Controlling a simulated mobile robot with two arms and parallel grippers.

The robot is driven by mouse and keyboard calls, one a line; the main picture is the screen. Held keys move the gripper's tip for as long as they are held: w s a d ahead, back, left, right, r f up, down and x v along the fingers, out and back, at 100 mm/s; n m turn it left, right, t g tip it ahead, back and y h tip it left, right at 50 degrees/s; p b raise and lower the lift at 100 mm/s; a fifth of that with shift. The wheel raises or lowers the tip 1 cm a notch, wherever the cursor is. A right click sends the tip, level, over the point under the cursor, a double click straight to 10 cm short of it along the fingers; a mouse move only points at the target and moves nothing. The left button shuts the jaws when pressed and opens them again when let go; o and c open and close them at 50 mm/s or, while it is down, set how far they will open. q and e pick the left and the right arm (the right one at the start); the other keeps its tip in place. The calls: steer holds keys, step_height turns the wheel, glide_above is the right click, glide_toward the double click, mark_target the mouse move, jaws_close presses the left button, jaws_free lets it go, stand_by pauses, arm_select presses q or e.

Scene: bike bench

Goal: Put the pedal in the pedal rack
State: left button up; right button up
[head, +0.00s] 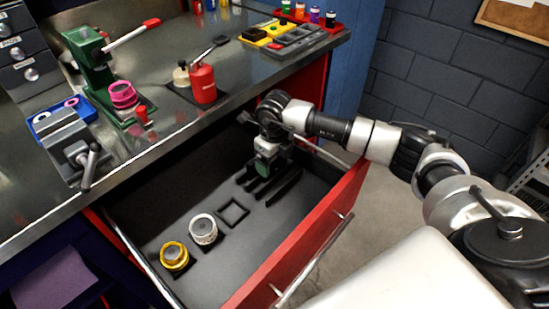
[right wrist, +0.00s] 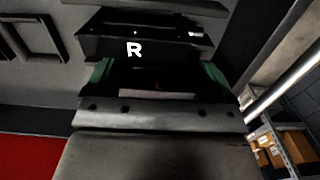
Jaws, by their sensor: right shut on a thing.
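My right gripper (head: 266,166) reaches down into the open drawer, just over a set of dark parallel bars (head: 284,190) that looks like the pedal rack. In the right wrist view, the gripper (right wrist: 155,78) is shut on a black pedal (right wrist: 110,46) marked with a white R. Green pads show at both sides of the pedal. In the head view the pedal is hard to tell from the dark fingers and bars. I cannot tell whether it touches the bars. My left gripper is not in view.
The drawer's red front (head: 300,245) and rails bound the space. A square dark frame (head: 233,212), a silver round part (head: 203,229) and a gold one (head: 174,256) sit in the drawer. A vise (head: 68,145), green press (head: 92,65) and red can (head: 203,84) stand on the bench.

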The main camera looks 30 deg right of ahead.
steer(key=shift+f, duration=0.1)
steer(key=o, duration=0.8)
steer(key=shift+r, duration=0.25)
step_height(320, 180, up, 12)
stand_by(0.3)
